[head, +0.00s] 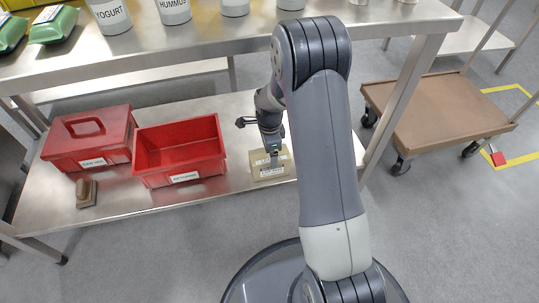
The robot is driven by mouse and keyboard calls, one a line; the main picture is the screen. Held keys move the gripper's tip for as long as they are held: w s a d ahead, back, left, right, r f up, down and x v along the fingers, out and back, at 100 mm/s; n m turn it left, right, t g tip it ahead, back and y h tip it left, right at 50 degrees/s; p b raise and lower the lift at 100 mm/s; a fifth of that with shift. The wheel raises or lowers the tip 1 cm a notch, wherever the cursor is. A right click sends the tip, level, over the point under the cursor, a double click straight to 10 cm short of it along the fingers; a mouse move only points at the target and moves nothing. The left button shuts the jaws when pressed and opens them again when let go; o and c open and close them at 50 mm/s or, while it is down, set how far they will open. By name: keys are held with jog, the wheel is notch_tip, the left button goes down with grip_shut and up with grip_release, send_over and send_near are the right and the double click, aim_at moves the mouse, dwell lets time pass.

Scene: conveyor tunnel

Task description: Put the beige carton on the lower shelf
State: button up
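The beige carton (270,172) is on or just above the right part of the lower shelf (215,198), near its front edge. It has a white label on its front. My gripper (272,152) points down at the carton from above, with its end at the carton's top. The fingers are small and partly hidden, so I cannot tell whether they are closed on it. I also cannot tell whether the carton rests fully on the shelf.
A red open bin (180,150) stands left of the carton, and a red lidded box (88,138) further left. A brown-and-grey brush-like block (86,193) lies in front. The upper table (200,40) holds tubs above. A brown cart (437,115) stands right.

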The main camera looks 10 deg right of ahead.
notch_tip(320, 180, up, 6)
jog(key=shift+f+p, duration=0.25)
jog(key=shift+p, duration=0.5)
notch_tip(320, 180, down, 13)
jog(key=b, duration=0.5)
notch_tip(320, 180, up, 5)
jog(key=shift+r+p, duration=0.15)
jog(key=shift+p, duration=0.95)
